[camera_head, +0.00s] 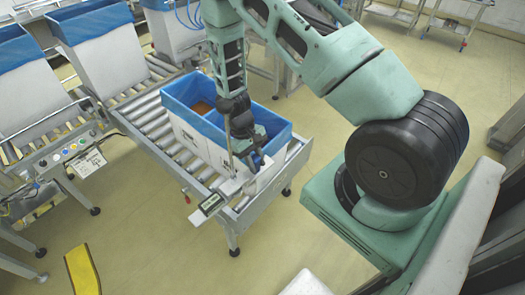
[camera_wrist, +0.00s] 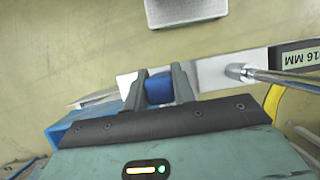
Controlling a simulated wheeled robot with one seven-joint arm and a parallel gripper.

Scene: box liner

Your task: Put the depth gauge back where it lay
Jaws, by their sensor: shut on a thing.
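The depth gauge (camera_head: 211,204) has a pale metal bar, a dark display and a thin rod. In the wrist view, the gauge (camera_wrist: 222,72) lies across the fingers, its display reading 16 MM at the right. My gripper (camera_wrist: 160,88) is shut on the blue middle part of the gauge. In the head view, my gripper (camera_head: 250,160) is at the near right end of the box with the blue liner (camera_head: 275,128). The gauge's bar reaches out beyond the box's near side. Whether it touches the box is unclear.
The box stands on a roller conveyor (camera_head: 152,122). A control panel (camera_head: 75,150) with buttons is at the left. More lined boxes (camera_head: 100,55) stand behind. A yellow strip (camera_head: 82,270) lies on the open floor in front. A pale grey slab (camera_wrist: 186,10) shows at the top of the wrist view.

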